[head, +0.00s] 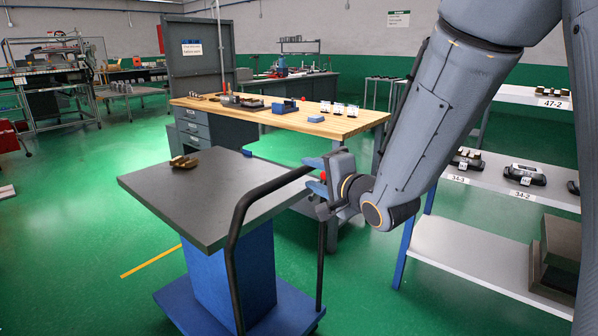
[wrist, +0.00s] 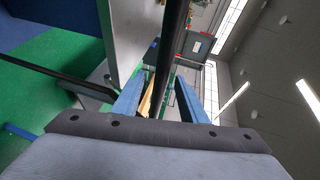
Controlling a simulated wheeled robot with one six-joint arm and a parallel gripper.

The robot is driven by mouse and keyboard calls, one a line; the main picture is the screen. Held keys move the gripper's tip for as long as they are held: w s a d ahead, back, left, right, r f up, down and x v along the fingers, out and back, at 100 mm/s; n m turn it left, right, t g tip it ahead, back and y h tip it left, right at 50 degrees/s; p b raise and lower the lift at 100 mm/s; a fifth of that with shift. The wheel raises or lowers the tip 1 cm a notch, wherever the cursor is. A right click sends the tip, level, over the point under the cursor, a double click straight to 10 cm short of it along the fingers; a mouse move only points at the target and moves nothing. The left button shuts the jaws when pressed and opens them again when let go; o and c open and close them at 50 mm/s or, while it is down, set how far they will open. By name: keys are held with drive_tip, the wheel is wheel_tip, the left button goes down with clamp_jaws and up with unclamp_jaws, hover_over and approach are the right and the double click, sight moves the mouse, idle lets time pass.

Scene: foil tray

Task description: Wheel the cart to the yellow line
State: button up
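The cart has a grey top (head: 205,200), a blue column and base (head: 228,275) and a black handle (head: 236,235) on its near right side. The yellow line (head: 150,261) lies on the green floor to the left of the cart, apart from its base; part of it may be hidden behind the cart. My gripper (head: 318,175) is at the handle's far upper end. In the wrist view, the handle bar (wrist: 172,50) runs between the blue fingers of my gripper (wrist: 160,85), with visible gaps on both sides. The fingers look open around it.
Small brass-coloured parts (head: 184,162) sit on the cart top. A wooden workbench (head: 290,118) stands behind the cart. Shelves (head: 480,180) with labelled items stand close on the right. Open green floor (head: 80,220) extends to the left.

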drive_tip(key=x, duration=0.8)
drive_tip(key=shift+w, duration=0.4)
drive_tip(key=shift+d+r, duration=0.1)
drive_tip(key=shift+r, duration=0.05)
clamp_jaws()
